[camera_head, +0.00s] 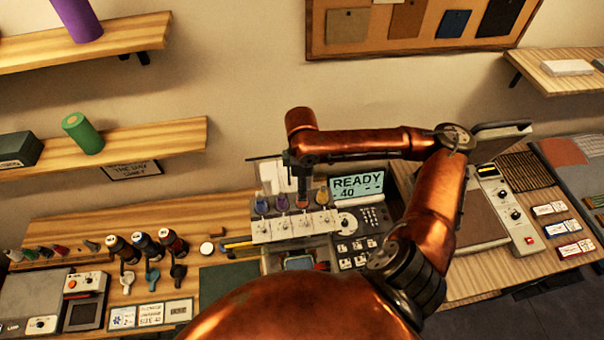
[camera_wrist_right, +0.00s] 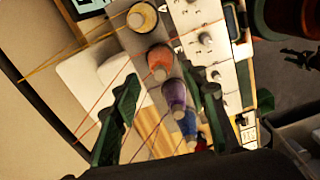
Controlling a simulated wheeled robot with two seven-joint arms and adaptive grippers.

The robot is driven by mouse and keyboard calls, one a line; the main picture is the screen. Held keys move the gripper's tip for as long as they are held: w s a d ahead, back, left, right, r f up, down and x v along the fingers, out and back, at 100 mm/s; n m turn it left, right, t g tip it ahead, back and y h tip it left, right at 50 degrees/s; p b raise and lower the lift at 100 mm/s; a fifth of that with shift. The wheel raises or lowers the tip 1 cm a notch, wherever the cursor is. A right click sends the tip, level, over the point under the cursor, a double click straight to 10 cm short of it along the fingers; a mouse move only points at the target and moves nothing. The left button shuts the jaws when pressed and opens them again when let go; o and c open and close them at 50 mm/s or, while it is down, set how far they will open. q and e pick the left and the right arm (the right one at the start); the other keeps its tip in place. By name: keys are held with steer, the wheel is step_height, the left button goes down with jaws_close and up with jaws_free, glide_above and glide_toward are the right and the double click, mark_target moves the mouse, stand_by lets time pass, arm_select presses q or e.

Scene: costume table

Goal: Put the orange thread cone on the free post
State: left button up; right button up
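The orange thread cone (camera_head: 302,203) stands in a row of cones on the embroidery machine, between a purple cone (camera_head: 282,203) and a yellow cone (camera_head: 321,197). A blue cone (camera_head: 262,205) is at the row's left end. My right gripper (camera_head: 302,185) points down just above the orange cone. In the right wrist view, its green fingers (camera_wrist_right: 159,76) are apart, one on each side of the orange cone (camera_wrist_right: 160,62); I cannot tell whether they touch it. Threads run across this view. No free post can be made out. My left gripper is not in view.
The machine's display (camera_head: 357,185) reads READY 40, beside a dial and buttons. A heat press (camera_head: 500,205) is to the right. Wall shelves (camera_head: 150,142) hold a green cylinder (camera_head: 82,133) and a purple cylinder (camera_head: 77,18).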

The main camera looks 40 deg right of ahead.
step_height(320, 180, up, 9)
stand_by(0.3)
stand_by(0.5)
